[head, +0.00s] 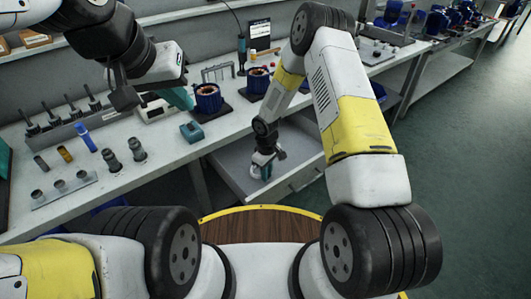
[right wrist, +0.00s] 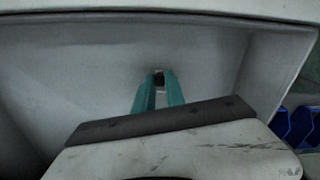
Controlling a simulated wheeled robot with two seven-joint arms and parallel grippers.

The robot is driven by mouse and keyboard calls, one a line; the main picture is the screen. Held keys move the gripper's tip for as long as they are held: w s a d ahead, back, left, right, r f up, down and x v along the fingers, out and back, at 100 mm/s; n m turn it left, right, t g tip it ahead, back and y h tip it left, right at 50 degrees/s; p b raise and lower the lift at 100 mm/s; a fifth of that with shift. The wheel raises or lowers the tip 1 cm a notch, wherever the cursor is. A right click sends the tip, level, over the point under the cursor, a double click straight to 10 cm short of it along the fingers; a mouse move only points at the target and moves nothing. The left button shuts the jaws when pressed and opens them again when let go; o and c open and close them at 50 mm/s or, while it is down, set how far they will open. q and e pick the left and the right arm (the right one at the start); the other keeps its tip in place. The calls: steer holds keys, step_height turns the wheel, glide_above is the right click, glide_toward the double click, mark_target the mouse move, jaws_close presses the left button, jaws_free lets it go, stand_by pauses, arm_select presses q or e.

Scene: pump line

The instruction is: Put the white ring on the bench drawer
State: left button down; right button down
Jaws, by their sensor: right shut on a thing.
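The bench drawer (head: 305,177) is pulled open below the bench top. Its pale inside wall and floor fill much of the right wrist view (right wrist: 75,75). My right gripper (head: 264,172) reaches down into the drawer. Its teal fingers (right wrist: 159,82) are close together, with a small dark patch between the tips. A small white piece, seemingly the white ring (head: 255,172), shows at the fingertips in the head view. Most of it is hidden, and it blends with the pale drawer. My left gripper (head: 181,97) is above the bench; one teal finger shows clearly, so its opening is unclear.
Blue bins (right wrist: 297,126) stand beyond the drawer's right side. Green floor lies open at the right.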

steer(key=c, duration=1.4)
jaws_free()
steer(key=shift+f, duration=0.1)
steer(key=s+d+r+m+t, duration=0.1)
steer(key=s+d+r, duration=0.15)
steer(key=r, duration=0.95)
steer(key=s+d+r+m+t, duration=0.1)
steer(key=d+r+m, duration=0.15)
steer(key=r, duration=0.95)
steer(key=s+d+r+m+t, duration=0.1)
steer(key=s+d+r, duration=0.15)
steer(key=r, duration=0.95)
steer(key=s+d+r+m+t, duration=0.1)
steer(key=s+r, duration=0.2)
steer(key=s, duration=0.2)
steer(key=s+d+r+m+t+y, duration=0.1)
steer(key=s+d+r+m, duration=0.1)
steer(key=s+r, duration=0.2)
steer(key=s+d+r+m+t+y, duration=0.1)
steer(key=s+r, duration=0.3)
steer(key=s, duration=0.4)
steer(key=shift+s+d+r+m, duration=0.2)
steer(key=shift+r+m, duration=0.05)
steer(key=shift+m, duration=0.3)
